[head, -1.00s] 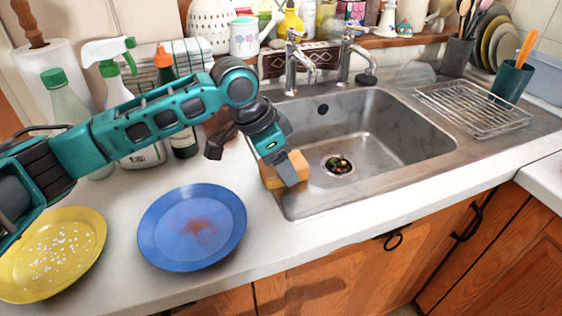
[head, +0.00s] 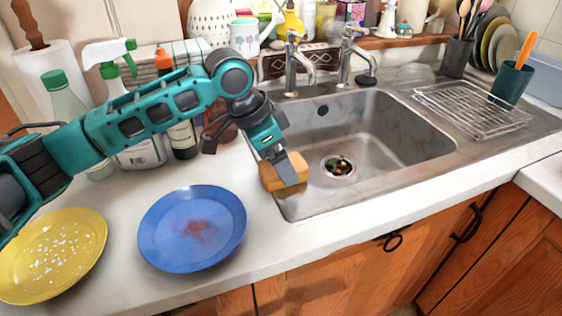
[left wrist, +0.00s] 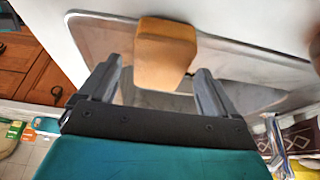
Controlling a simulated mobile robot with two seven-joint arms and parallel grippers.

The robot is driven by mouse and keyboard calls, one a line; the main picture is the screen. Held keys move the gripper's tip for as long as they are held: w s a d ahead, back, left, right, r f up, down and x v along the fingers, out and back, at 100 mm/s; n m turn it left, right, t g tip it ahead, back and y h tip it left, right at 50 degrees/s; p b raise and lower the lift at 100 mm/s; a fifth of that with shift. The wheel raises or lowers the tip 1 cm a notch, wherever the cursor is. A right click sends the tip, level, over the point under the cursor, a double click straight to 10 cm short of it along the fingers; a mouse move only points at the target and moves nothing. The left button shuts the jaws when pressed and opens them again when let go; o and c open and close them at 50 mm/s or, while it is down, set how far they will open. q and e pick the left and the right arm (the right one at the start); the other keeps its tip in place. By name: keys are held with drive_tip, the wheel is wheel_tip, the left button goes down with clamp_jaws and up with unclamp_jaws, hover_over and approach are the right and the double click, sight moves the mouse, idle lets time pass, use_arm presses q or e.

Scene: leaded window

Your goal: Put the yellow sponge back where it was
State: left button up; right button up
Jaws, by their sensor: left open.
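The yellow sponge (head: 268,178) is a thick orange-yellow block at the left rim of the sink (head: 400,130), at the front left corner of the basin. My left gripper (head: 248,162) is over it, and one dark finger covers part of it in the head view. In the left wrist view the sponge (left wrist: 165,50) lies just ahead of the open fingertips (left wrist: 158,66), between their lines. I cannot tell whether a finger touches it. My right gripper is not in view.
A blue plate (head: 165,240) with a reddish smear and a yellow plate (head: 75,262) with white specks lie on the counter. Bottles, including a spray bottle (head: 140,150), stand behind the arm. A wire rack (head: 470,108) is right of the sink. The faucet (head: 300,70) stands behind it.

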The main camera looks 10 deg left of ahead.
use_arm(q)
drive_tip(key=p+v, duration=0.1)
drive_tip(key=v, duration=0.9)
drive_tip(key=shift+r, duration=0.2)
drive_tip(key=shift+s+f, duration=0.1)
